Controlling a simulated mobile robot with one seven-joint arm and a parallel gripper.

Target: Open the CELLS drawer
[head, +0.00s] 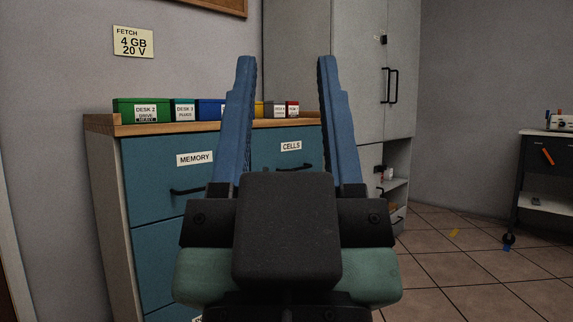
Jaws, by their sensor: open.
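The CELLS drawer (271,147) is a teal drawer front at the top right of a wooden-topped cabinet, with a white CELLS label (291,146). It looks shut. Part of a dark handle shows below the label, and the rest is hidden behind my gripper.
The MEMORY drawer (150,165) is left of the CELLS drawer and looks shut. Several coloured bins, such as a green one (128,109), stand on the cabinet top (100,124). A tall grey cupboard (360,60) stands to the right. Tiled floor (460,270) is mostly clear, with a dark cart (535,165) at far right.

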